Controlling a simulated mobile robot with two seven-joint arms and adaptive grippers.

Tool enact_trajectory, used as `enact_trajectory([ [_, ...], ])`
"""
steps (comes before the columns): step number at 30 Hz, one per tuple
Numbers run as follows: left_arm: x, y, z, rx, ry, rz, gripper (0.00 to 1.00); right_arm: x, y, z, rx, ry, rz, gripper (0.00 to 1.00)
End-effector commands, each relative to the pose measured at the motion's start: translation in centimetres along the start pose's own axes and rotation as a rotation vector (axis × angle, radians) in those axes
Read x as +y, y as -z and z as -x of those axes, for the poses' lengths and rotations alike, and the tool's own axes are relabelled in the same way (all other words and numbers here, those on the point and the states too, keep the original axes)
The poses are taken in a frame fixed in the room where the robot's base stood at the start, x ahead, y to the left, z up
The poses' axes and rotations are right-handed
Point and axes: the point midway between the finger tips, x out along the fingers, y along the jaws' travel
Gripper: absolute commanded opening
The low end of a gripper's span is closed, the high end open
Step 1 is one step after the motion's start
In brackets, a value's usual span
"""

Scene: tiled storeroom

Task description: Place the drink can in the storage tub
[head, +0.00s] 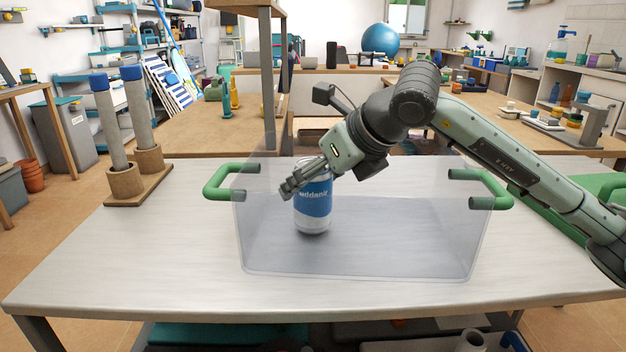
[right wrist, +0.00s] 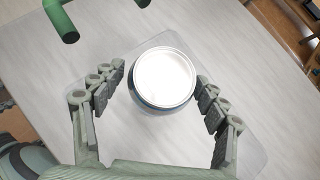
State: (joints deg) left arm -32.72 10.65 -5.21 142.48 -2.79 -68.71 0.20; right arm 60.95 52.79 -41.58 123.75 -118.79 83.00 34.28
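The drink can (head: 313,205), silver with a blue label, is upright inside the clear storage tub (head: 360,262), left of its middle, and seems to stand on the tub's floor. The tub has green handles at both ends. My right gripper (head: 306,180) reaches down into the tub at the can's upper part. In the right wrist view, the can's pale round top (right wrist: 164,78) lies between the spread fingers (right wrist: 160,80), with a gap visible on the left side. The fingers look open around it. My left gripper is out of view.
The tub stands on a pale table (head: 120,260). A wooden stand (head: 150,185) with two blue-capped posts is at the table's left. A green object (head: 600,185) lies at the right edge. The table's front left is clear.

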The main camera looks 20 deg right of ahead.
Motion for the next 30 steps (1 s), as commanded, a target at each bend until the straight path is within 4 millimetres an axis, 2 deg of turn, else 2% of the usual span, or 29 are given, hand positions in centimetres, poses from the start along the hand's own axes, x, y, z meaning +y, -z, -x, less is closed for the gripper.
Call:
enact_trajectory([
  [11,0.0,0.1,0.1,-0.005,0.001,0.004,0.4,0.0,-0.1,0.1,0.0,0.0,0.0,0.76],
  [14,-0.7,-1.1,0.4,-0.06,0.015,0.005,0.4,0.0,-0.3,0.5,-0.002,0.001,0.0,0.76],
  [24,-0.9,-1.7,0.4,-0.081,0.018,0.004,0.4,-0.1,-0.3,8.2,-0.004,0.003,0.0,0.76],
  [30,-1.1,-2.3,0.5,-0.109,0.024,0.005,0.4,0.0,-0.2,11.2,-0.002,0.001,0.001,0.76],
])
